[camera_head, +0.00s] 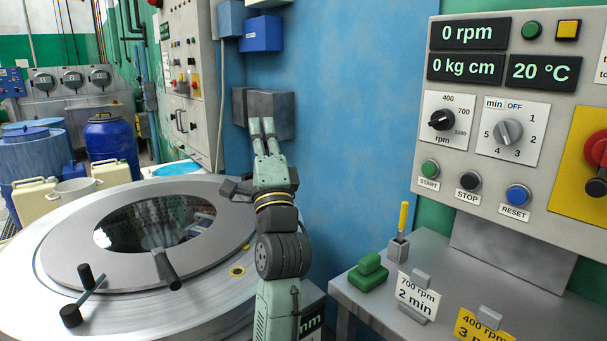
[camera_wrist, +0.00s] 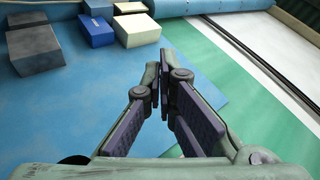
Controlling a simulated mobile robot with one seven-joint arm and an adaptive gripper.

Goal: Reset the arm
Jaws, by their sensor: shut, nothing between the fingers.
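My arm rises in the middle of the head view, beside the round metal drum. My gripper (camera_head: 262,124) is at its top end, in front of the blue wall and a grey wall box. In the wrist view my gripper (camera_wrist: 163,75) has its two fingers leaning together at the tips, with nothing between them. The fingers point toward the blue wall surface, and nothing visible touches them.
The control panel (camera_head: 465,100) shows 0 rpm, 0 kg cm and 20 °C. A grey table (camera_head: 375,315) holds a green block (camera_head: 368,273) and cards. Blue barrels (camera_head: 110,140) stand behind.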

